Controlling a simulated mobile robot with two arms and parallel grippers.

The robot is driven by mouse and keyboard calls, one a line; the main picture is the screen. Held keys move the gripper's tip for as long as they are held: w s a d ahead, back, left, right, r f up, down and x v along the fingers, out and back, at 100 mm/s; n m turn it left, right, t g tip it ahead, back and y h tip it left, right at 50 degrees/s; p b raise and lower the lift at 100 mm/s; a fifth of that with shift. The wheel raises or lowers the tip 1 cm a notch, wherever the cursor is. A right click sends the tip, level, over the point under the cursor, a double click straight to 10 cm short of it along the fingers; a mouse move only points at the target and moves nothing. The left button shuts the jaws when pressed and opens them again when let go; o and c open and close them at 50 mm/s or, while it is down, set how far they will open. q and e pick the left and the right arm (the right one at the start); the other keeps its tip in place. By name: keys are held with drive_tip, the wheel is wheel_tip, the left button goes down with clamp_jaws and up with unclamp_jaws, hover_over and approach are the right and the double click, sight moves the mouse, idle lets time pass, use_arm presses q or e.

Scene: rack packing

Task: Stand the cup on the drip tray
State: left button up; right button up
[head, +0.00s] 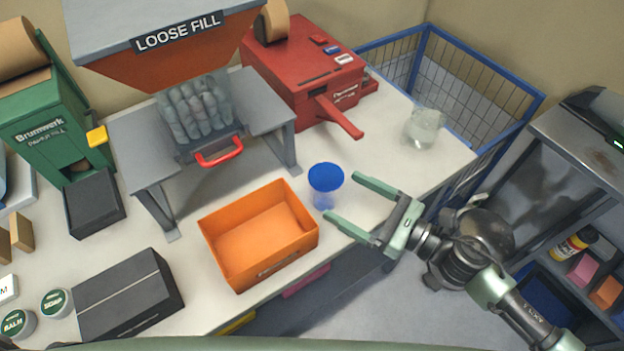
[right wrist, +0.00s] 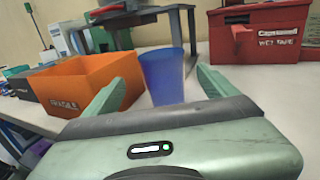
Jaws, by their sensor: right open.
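The blue cup (head: 326,179) stands upright on the white worktop, just right of the orange box. It also shows in the right wrist view (right wrist: 163,76), framed between my fingers. My right gripper (head: 341,196) is open and empty, its fingertips pointing at the cup from the right, one on either side of its line. The fingers also show in the right wrist view (right wrist: 160,82). The cup looks just beyond the fingertips; I cannot tell whether they touch it. I cannot make out a drip tray in either view. My left gripper is not in view.
The orange box (head: 307,235) stands close left of the cup. The loose-fill dispenser (head: 140,142) and red tape machine (head: 305,85) stand behind. A clear jar (head: 424,128) stands at the worktop's right end, before a blue wire cage (head: 485,62). Worktop between cup and jar is clear.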

sight(313, 176)
drive_tip(key=shift+w+a+r+p, duration=0.2)
drive_tip(key=shift+w+a+p, duration=0.2)
drive_tip(key=shift+a+p, duration=0.1)
drive_tip(key=shift+w+a+r+p, duration=0.15)
drive_tip(key=shift+w+a+p, duration=0.25)
drive_tip(key=shift+a, duration=0.1)
drive_tip(key=p+x, duration=0.1)
drive_tip(key=x, duration=0.2)
drive_tip(key=shift+w+a+f, duration=0.15)
drive_tip(key=shift+w+f, duration=0.05)
drive_tip(key=shift+w, duration=0.05)
drive_tip(key=shift+a+f, duration=0.1)
drive_tip(key=shift+a, duration=0.05)
drive_tip(key=c, duration=1.6)
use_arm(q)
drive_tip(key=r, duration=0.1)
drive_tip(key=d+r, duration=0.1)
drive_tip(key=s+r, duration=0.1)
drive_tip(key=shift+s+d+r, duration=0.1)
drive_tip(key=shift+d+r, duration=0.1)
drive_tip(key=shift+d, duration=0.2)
use_arm(e)
drive_tip(key=shift+o, duration=0.2)
